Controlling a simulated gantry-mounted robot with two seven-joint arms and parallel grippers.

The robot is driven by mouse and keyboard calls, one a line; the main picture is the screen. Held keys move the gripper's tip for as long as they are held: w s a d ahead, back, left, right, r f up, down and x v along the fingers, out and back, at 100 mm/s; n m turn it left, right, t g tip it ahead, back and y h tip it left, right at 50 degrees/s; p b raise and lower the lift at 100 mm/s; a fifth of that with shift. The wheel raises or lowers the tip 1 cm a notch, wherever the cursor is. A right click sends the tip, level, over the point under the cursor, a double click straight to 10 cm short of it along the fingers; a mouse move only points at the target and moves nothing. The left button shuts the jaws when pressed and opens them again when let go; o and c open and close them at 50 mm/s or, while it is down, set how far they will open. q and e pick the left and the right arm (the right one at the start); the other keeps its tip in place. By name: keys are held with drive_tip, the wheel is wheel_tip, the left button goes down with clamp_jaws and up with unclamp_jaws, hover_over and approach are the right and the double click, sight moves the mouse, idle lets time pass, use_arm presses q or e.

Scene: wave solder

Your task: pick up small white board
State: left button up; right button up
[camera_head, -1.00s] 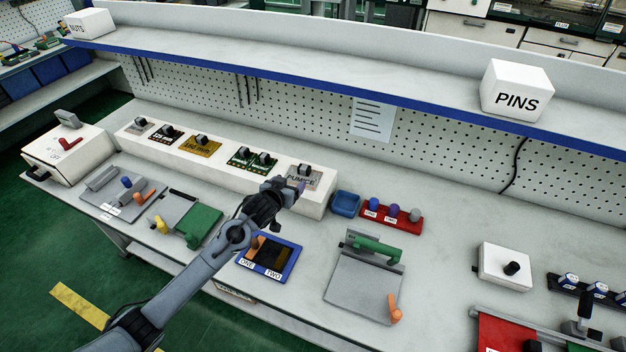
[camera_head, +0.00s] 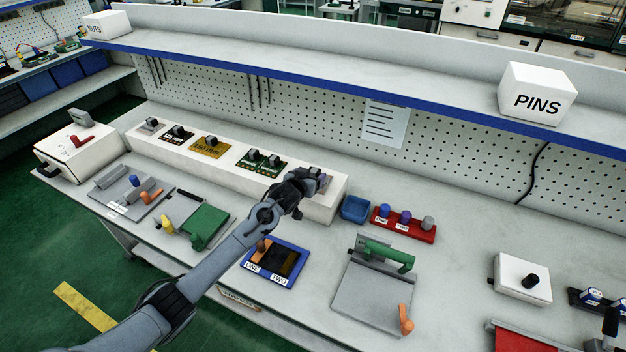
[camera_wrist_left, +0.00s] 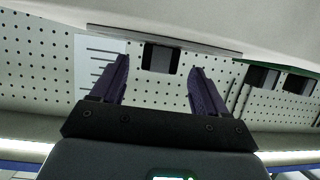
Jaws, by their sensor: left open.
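My left gripper (camera_head: 318,181) is at the right end of the long white stand (camera_head: 335,192), in front of a pale board that it mostly hides in the head view. In the left wrist view, my left gripper's two purple fingers (camera_wrist_left: 157,80) are open. The pale board (camera_wrist_left: 205,46) shows nearly edge-on beyond the fingertips. Its dark grey grip block (camera_wrist_left: 161,59) lies in the gap between the fingers, with space on both sides. Another small pale board (camera_head: 149,125) sits at the stand's left end. My right gripper is out of view.
Gold (camera_head: 210,147) and green (camera_head: 262,162) boards with dark grips share the stand. A blue bin (camera_head: 355,208) and a red holder (camera_head: 405,226) stand right of it. A blue-framed tray (camera_head: 275,263) lies in front. The shelf (camera_head: 330,70) overhangs the back.

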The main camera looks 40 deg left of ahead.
sight(313, 172)
use_arm(q)
drive_tip(key=shift+x, duration=1.45)
drive_tip(key=shift+d, duration=0.1)
drive_tip(key=c, duration=1.3)
drive_tip(key=shift+r, duration=0.1)
drive_tip(key=shift+r, duration=0.5)
wheel_tip(313, 172, up, 3)
drive_tip(key=shift+r+p, duration=0.2)
drive_tip(key=shift+p, duration=0.1)
drive_tip(key=d+r, duration=0.2)
drive_tip(key=d, duration=0.2)
drive_tip(key=s+d+r, duration=0.1)
drive_tip(key=d+r, duration=0.1)
drive_tip(key=d, duration=0.1)
drive_tip(key=d+r+p, duration=0.1)
drive_tip(key=d+r, duration=0.1)
drive_tip(key=d, duration=0.2)
drive_tip(key=shift+s+d+r, duration=0.15)
drive_tip(key=shift+d+r, duration=0.05)
drive_tip(key=shift+d, duration=0.1)
